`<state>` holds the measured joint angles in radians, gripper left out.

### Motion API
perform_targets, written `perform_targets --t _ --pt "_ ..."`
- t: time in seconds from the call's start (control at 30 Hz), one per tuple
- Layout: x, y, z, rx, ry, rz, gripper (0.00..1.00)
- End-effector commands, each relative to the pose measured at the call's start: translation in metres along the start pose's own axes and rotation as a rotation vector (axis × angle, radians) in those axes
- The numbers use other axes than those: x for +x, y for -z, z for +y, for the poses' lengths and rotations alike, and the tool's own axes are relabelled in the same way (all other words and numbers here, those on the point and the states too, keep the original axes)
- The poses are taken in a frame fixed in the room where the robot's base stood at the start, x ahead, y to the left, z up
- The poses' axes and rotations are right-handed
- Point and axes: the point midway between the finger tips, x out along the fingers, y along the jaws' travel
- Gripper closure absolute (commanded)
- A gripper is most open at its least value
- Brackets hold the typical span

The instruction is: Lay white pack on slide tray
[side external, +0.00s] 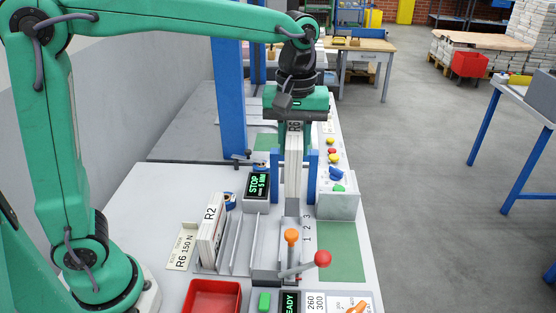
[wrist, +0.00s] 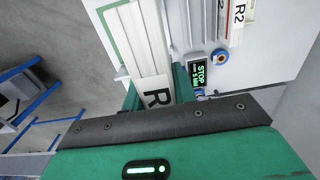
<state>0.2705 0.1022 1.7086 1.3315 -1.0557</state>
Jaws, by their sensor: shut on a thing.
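My gripper (side external: 294,135) is shut on a white pack (side external: 293,170), its green fingers on either side. The pack hangs upright and narrow, with a label starting with R near its top. It also shows in the wrist view (wrist: 143,42), running away from the fingers (wrist: 156,92). The pack's lower part is between two blue posts (side external: 315,175). Its lower end is above or at a narrow grey channel (side external: 291,212), which seems to be the slide tray; I cannot tell whether they touch.
A white pack marked R2 (side external: 212,232) stands in a slotted rack at the left. A display reading STOP (side external: 258,185) is beside the channel. An orange knob (side external: 291,236) and a red-knobbed lever (side external: 322,259) are in front. A red bin (side external: 212,298) sits at the near left.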

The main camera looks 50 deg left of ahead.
Motion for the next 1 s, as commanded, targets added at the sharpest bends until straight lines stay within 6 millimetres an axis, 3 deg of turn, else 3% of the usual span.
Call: perform_targets --t 0.37,0.7,1.0 --pt "0.048 0.003 0.001 0.0 0.001 -0.001 1.0" --pt "0.108 0.003 0.001 0.0 0.001 -0.001 1.0" --pt "0.124 0.003 0.002 0.0 -0.002 0.001 1.0"
